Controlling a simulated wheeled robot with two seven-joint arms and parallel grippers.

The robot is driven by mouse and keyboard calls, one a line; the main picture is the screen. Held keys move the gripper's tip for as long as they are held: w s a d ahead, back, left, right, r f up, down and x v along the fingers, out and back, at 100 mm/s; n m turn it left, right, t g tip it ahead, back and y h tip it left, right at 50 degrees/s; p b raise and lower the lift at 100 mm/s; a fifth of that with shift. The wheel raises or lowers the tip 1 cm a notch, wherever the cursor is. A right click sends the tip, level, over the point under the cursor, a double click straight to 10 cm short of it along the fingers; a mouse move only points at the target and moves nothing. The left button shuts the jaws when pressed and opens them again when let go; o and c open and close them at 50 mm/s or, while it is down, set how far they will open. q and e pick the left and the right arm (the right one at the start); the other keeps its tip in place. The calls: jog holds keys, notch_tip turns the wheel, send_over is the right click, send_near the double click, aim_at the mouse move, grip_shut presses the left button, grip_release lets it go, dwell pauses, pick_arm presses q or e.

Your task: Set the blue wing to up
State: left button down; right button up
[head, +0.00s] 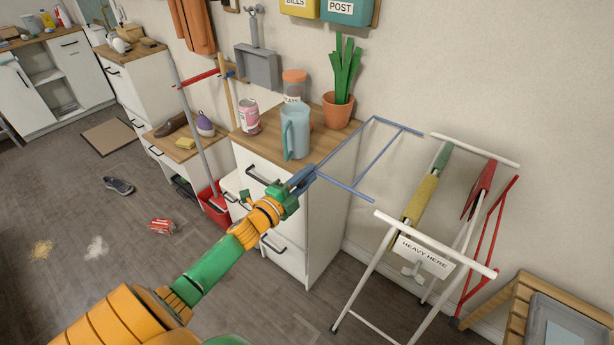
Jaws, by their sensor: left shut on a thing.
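The blue wing (350,187) is a thin blue frame on the left side of the white drying rack (430,243). It sticks out to the left of the rack, over the right side of the white cabinet, and looks roughly level; its exact angle is hard to tell. My left gripper (304,178) is shut on the blue wing at its near left corner, beside the cabinet front. The fingers hide that corner. The red wing (487,248) hangs down on the rack's right side. My right gripper is not in view.
The cabinet top holds a blue pitcher (295,132), a pink can (249,117), a jar (294,84) and a potted plant (339,106) close to the wing. Yellow (421,198) and red (479,188) cloths hang on the rack. A wooden stand (520,305) is at the lower right.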

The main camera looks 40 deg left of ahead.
pick_arm(q)
jog(key=c, duration=1)
grip_release()
jog(key=shift+s, duration=3.6)
